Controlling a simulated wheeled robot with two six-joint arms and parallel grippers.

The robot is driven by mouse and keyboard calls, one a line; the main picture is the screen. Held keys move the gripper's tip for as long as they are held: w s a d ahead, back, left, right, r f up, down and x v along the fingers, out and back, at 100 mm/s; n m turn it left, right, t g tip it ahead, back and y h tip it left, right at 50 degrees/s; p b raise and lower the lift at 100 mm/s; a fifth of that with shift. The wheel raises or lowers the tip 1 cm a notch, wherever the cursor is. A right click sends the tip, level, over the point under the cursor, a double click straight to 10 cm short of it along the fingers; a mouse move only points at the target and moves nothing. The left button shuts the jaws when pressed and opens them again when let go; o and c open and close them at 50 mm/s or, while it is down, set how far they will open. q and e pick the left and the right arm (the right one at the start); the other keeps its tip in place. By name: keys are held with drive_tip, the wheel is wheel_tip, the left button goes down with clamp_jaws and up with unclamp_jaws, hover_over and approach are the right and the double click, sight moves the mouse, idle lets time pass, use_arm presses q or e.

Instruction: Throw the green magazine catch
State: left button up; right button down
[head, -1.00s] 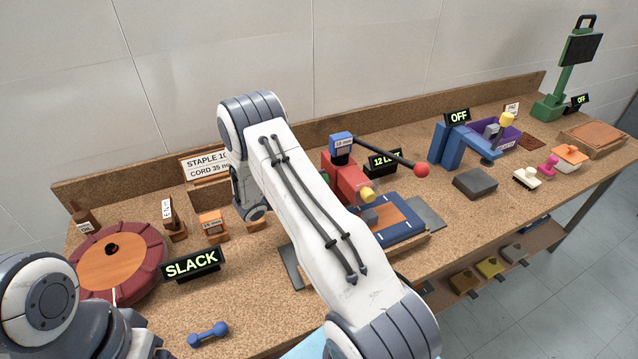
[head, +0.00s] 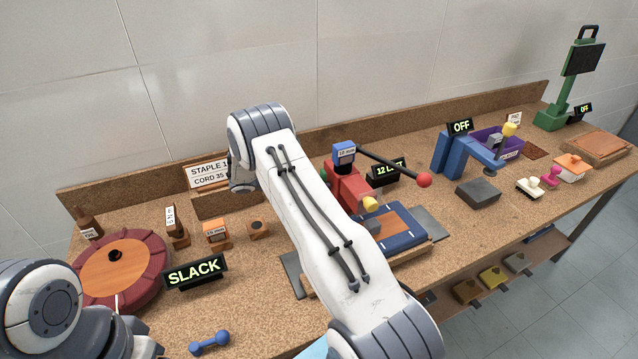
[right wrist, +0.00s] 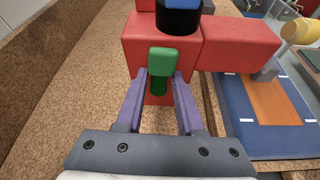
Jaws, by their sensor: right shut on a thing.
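The green magazine catch (right wrist: 163,62) sits on the near end of the red stapler body (right wrist: 160,38) in the right wrist view. My right gripper (right wrist: 160,82) has its two purple fingers on either side of the catch and is shut on it. In the head view the red stapler (head: 346,186) stands mid-bench with a blue "13 mm" block on top and a long black lever with a red ball. A sliver of the green catch (head: 323,175) shows beside my right arm, which hides my right gripper there. My left arm is at the lower left; its gripper is out of view.
A blue pad (head: 405,232) with a brown strip lies right of the stapler. A "SLACK" sign (head: 195,272), a red round turntable (head: 120,268) and small wooden blocks stand left. A blue dumbbell-shaped piece (head: 209,342) lies at the front. A low backboard runs behind.

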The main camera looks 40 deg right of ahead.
drive_tip(key=shift+w+n, duration=0.15)
drive_tip(key=shift+n, duration=0.15)
idle(0.4)
drive_tip(key=c, duration=0.8)
unclamp_jaws()
drive_tip(key=shift+o, duration=0.2)
drive_tip(key=b+v, duration=0.2)
drive_tip(key=v, duration=0.8)
drive_tip(key=shift+w+a+b, duration=0.2)
drive_tip(key=shift+b, duration=0.15)
drive_tip(key=shift+r, duration=0.1)
